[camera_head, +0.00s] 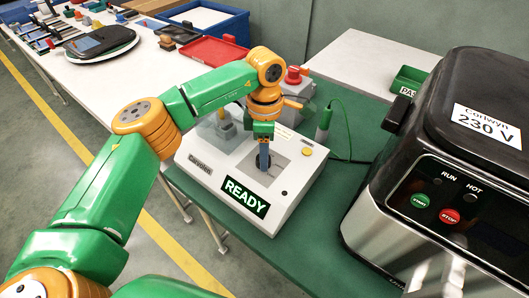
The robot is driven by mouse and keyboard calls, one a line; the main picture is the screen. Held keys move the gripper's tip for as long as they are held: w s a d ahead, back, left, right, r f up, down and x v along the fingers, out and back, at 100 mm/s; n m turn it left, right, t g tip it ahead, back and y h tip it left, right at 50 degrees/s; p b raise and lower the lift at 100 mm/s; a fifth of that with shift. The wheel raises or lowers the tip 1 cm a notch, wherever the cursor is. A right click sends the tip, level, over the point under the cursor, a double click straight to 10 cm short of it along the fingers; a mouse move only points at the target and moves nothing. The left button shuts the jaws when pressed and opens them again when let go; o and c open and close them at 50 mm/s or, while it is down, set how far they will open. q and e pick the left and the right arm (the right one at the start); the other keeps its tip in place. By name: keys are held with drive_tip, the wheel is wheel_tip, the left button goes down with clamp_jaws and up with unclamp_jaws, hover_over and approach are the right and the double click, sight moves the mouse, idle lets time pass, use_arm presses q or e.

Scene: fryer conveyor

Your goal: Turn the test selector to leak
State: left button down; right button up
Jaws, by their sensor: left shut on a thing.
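The light grey tester (285,205) stands on the green mat, its display (245,197) reading READY in white on black. My left gripper (264,165) points down at the dark grey panel (284,160) on the tester's top. It is shut on what appears to be the test selector, which is mostly hidden by the fingers. The selector's pointer and position labels cannot be read here. A yellow button (307,151) sits right of the panel. My right gripper is not in view.
A black fryer (465,110) marked 230 V, with green and red buttons, stands close at right. A green probe (323,120) with a looped cable stands behind the tester.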

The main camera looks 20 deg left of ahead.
use_arm(q)
drive_tip(key=shift+m, duration=0.9)
drive_tip(key=shift+c, duration=1.9)
unclamp_jaws()
wheel_tip(320, 180, up, 7)
drive_tip(key=shift+w+r+b, duration=0.1)
drive_tip(key=shift+w+b, duration=0.05)
drive_tip(key=shift+b, duration=0.2)
